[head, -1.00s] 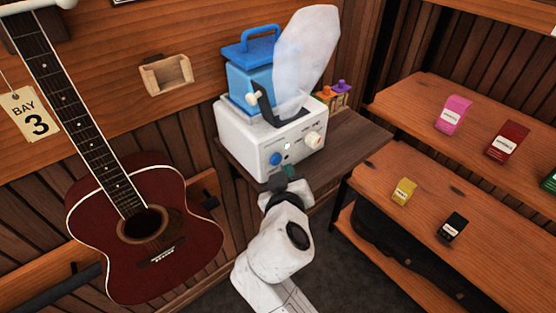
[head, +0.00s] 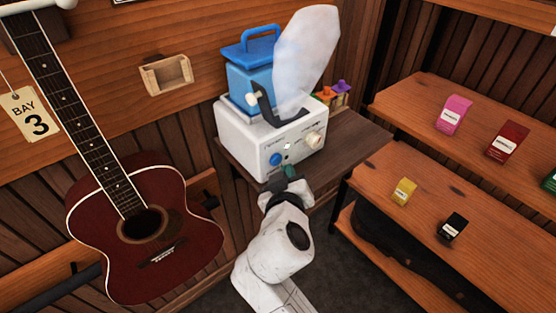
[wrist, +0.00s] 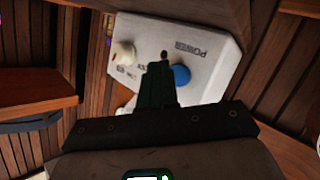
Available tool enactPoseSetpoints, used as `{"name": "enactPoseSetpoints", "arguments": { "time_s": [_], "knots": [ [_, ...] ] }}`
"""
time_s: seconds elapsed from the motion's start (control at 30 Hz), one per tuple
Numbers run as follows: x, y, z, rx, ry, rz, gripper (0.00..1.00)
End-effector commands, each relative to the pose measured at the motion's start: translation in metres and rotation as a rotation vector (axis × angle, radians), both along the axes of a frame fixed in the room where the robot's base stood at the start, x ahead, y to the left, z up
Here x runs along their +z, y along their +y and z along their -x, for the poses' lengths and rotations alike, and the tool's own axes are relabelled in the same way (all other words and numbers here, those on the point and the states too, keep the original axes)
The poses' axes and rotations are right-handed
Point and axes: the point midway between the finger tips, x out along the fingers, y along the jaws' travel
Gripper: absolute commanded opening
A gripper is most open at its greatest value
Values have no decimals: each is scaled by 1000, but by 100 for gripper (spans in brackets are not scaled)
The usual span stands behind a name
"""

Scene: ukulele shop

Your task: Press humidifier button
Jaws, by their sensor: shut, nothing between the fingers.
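The humidifier (head: 245,133) is a white box with a blue tank (head: 250,82) on top, standing on a dark wooden shelf. Its front has a blue button (head: 275,159), a small light and a cream knob (head: 314,140). In the wrist view the blue button (wrist: 181,74) sits by the label "POWER", with the knob (wrist: 123,53) to its left. My gripper (head: 290,172) is shut and empty, just in front of the lower front panel, right of and below the blue button. In the wrist view its fingers (wrist: 158,72) overlap the panel, left of the button; contact cannot be told.
A pale mist plume (head: 306,60) rises beside the tank. A red guitar (head: 145,225) hangs at the left. Small purple and orange items (head: 340,92) stand behind the humidifier. Shelves (head: 420,160) with several small boxes are at the right. The shelf (head: 350,142) has bare room right of the humidifier.

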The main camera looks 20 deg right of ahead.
Motion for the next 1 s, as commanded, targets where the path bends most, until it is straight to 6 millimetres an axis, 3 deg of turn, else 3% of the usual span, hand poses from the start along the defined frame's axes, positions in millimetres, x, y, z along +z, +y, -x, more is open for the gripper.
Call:
{"name": "enactPoseSetpoints", "arguments": {
  "time_s": [1.0],
  "knots": [
    [0, 3, -9, 0, 0, 0, 0]
  ]
}}
